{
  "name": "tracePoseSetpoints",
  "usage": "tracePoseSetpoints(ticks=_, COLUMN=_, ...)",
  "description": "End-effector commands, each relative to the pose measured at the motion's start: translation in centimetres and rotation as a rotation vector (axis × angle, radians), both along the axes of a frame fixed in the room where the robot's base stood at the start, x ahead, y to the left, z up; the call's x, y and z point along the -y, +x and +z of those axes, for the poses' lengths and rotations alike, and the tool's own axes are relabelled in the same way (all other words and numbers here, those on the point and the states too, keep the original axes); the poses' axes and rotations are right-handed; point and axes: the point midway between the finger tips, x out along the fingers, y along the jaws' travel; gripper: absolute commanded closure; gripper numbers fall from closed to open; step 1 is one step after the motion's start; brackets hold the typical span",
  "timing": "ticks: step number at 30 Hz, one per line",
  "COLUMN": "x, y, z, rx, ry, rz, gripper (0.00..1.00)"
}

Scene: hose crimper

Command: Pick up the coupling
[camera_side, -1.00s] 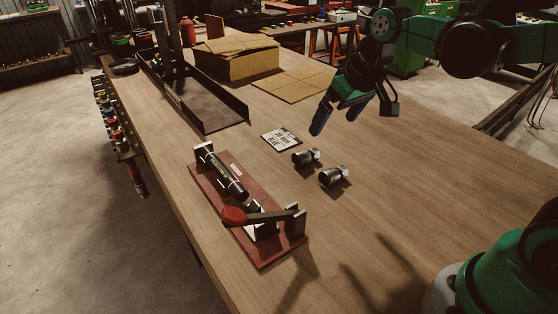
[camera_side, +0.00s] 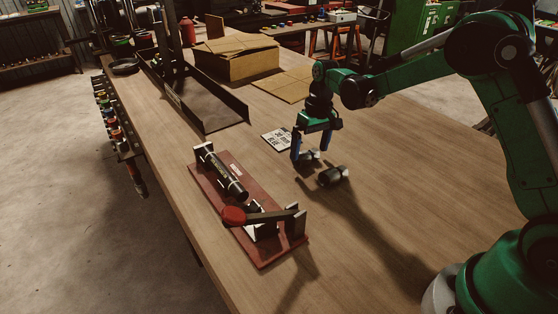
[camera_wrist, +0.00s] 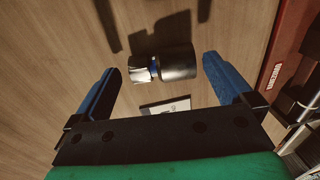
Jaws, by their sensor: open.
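A red-based crimper (camera_side: 259,246) with a black cylinder and red-knobbed lever stands close to the left. A printed white card (camera_side: 277,138) lies behind the couplings. A dark tray (camera_side: 238,107) and cardboard box (camera_side: 240,66) are farther back. The table's right side is clear.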

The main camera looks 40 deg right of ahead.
Motion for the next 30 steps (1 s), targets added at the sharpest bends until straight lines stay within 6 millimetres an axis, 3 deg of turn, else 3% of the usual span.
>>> tracePoseSetpoints(ticks=4, x=-0.16, y=-0.01, z=-1.06, rx=0.001, ry=0.000, rz=0.000, gripper=0.00)
tracePoseSetpoints(ticks=11, x=-0.18, y=-0.02, z=-1.15, rx=0.001, ry=0.000, rz=0.000, gripper=0.00)
tracePoseSetpoints(ticks=14, x=-0.18, y=-0.02, z=-1.14, rx=0.001, ry=0.000, rz=0.001, gripper=0.23)
tracePoseSetpoints(ticks=20, x=-0.18, y=-0.02, z=-1.13, rx=0.001, ry=0.000, rz=0.001, gripper=0.80)
tracePoseSetpoints(ticks=30, x=-0.17, y=0.00, z=-0.70, rx=0.001, ry=0.000, rz=0.001, gripper=0.81)
